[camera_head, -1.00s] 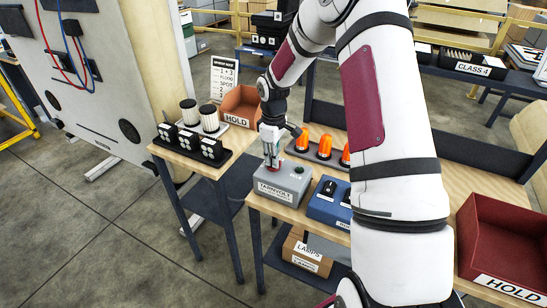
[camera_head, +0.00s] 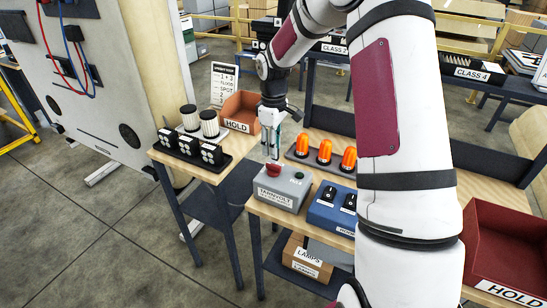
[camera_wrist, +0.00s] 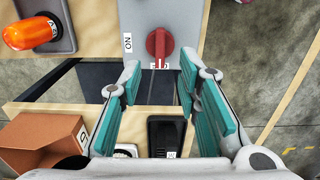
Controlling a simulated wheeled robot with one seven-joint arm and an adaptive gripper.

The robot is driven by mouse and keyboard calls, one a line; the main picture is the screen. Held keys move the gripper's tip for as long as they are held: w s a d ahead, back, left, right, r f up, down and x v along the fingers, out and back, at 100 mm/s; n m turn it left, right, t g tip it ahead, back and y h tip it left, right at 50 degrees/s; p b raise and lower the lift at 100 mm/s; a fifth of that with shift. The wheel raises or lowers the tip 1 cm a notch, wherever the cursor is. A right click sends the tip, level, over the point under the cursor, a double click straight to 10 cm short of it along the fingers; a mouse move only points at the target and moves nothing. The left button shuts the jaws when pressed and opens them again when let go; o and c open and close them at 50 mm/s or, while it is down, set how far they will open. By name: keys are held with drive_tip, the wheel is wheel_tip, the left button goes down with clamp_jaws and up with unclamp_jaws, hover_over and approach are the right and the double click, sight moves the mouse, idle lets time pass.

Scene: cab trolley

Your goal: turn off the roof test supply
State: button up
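A grey supply box (camera_head: 283,189) with a white label stands at the near corner of the wooden bench; the label's print is too small to read surely. Its red rotary knob (camera_head: 273,170) shows on top. In the wrist view the knob (camera_wrist: 158,44) has its bar along the picture's vertical. An "ON" label (camera_wrist: 128,42) lies to its left, and another label at its lower end is partly hidden. My gripper (camera_head: 272,155) is above the knob, pointing down. In the wrist view its teal-padded fingers (camera_wrist: 160,78) are apart with nothing between them; the knob lies beyond their tips.
A blue box (camera_head: 333,206) with black switches stands right of the grey box. Orange beacons (camera_head: 325,152) stand on a tray behind. A HOLD bin (camera_head: 241,109) and black lamp units (camera_head: 190,146) are on the left table. A red bin (camera_head: 508,240) is at right.

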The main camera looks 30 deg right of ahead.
sight(273, 164)
wheel_tip(273, 164, up, 5)
idle(0.3)
idle(0.4)
drive_tip(key=s+a+r+m+t+h, duration=0.1)
drive_tip(key=s+a+r, duration=0.3)
drive_tip(key=s+r, duration=0.25)
drive_tip(key=s+a+r+m+t, duration=0.1)
drive_tip(key=s+a+r+m, duration=0.1)
drive_tip(key=s+a+r, duration=0.45)
drive_tip(key=s+a+r+m+t, duration=0.1)
drive_tip(key=s+a+r+m, duration=0.1)
drive_tip(key=s, duration=0.6)
drive_tip(key=s+a+r+m+t+y, duration=0.1)
drive_tip(key=s+r+t, duration=0.1)
drive_tip(key=s, duration=0.6)
drive_tip(key=shift+s+a+r+m+t, duration=0.2)
drive_tip(key=shift+a+r+m+t, duration=0.1)
drive_tip(key=shift+a+m, duration=0.1)
